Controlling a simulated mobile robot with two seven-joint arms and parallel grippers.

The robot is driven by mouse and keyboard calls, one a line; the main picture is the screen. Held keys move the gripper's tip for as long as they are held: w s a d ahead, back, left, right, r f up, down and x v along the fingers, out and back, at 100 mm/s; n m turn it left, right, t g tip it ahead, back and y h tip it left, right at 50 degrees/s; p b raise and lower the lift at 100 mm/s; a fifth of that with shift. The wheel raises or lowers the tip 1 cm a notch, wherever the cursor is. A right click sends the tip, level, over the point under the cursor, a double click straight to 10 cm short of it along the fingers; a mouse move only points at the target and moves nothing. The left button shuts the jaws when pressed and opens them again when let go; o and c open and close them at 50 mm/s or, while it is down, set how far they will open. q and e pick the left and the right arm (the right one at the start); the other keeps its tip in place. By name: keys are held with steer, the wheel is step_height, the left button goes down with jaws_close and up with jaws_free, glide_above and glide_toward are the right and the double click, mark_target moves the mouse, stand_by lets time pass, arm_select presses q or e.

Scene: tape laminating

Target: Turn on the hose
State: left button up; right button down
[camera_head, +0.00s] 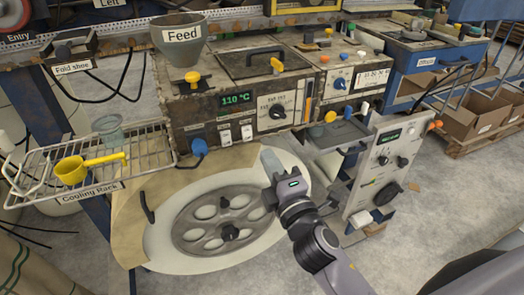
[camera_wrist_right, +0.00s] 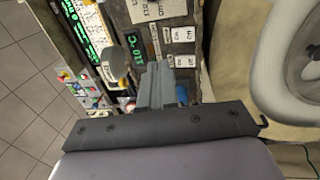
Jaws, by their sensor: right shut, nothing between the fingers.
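My right gripper (camera_head: 268,155) is in front of the machine, over the edge of the large round spoked wheel (camera_head: 195,232). Its grey fingers are together and empty; they also show in the wrist view (camera_wrist_right: 160,72), pointing toward the machine's front panel. The machine (camera_head: 240,95) has a green "110 °C" display, a black dial (camera_head: 277,111), white switches (camera_head: 226,136), a blue knob (camera_head: 199,147) and yellow knobs (camera_head: 192,78). I cannot tell which part is the hose or its switch. My left gripper is not in view.
The wire cooling rack (camera_head: 100,160) at left holds a yellow scoop (camera_head: 72,171) and a glass beaker (camera_head: 108,128). A grey control box (camera_head: 385,160) stands right of my right gripper. Cardboard boxes (camera_head: 470,117) lie farther right.

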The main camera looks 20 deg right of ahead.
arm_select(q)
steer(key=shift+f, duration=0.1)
arm_select(e)
steer(key=shift+s+r, duration=0.15)
steer(key=shift+s, duration=0.65)
steer(key=shift+s+r, duration=0.1)
steer(key=shift+s, duration=0.65)
